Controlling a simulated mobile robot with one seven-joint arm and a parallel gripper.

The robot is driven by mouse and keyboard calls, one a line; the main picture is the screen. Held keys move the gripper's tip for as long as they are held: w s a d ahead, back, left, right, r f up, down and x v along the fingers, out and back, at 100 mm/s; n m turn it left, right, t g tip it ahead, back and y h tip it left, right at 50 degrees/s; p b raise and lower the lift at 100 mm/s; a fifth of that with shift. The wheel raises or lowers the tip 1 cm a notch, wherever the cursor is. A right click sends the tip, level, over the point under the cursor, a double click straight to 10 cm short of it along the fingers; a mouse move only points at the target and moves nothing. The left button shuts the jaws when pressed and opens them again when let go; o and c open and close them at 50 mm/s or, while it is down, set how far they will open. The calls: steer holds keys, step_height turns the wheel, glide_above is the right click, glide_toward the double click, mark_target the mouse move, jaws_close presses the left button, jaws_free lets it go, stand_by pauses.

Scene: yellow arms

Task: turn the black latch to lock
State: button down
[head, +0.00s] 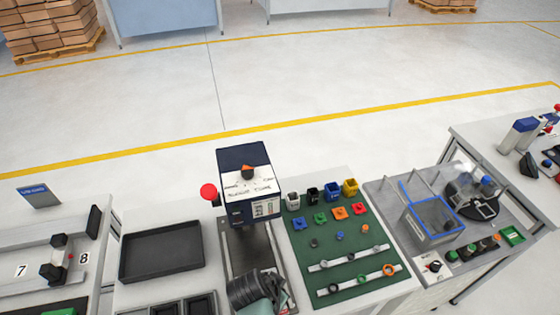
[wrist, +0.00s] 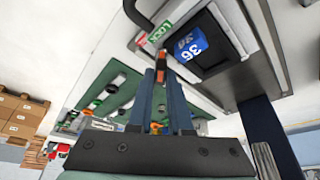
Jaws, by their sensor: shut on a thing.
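My gripper (wrist: 161,74) reaches up the middle of the wrist view, its two dark fingers close together. They are shut on the black latch (wrist: 162,57), a small dark piece with orange on it, and their tips hide most of it. A green and white LOCK label (wrist: 160,31) is just beyond the fingertips. A blue block marked 36 (wrist: 187,44) sits to the right in a dark recess in the grey housing. The latch's exact angle is hard to tell. In the head view I cannot make out the fingertips.
In the head view a navy and white unit (head: 248,187) stands mid-bench. A black tray (head: 161,249) is to its left. A green mat (head: 345,245) with coloured parts and rails is to its right. A red button (head: 209,191) stands close by.

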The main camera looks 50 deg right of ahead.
steer(key=m+b, duration=0.1)
steer(key=m, duration=0.1)
steer(key=m+g+b, duration=0.1)
steer(key=m, duration=0.1)
steer(key=shift+w+f+g, duration=0.1)
steer(key=shift+w+g, duration=0.1)
steer(key=shift+g, duration=0.1)
steer(key=shift+m+g+y+b, duration=0.45)
steer(key=shift+m+b, duration=0.3)
steer(key=shift+m, duration=0.95)
steer(key=c, duration=1.1)
jaws_free()
steer(key=shift+r, duration=0.2)
steer(key=shift+p+v, duration=0.4)
steer(key=shift+v, duration=6)
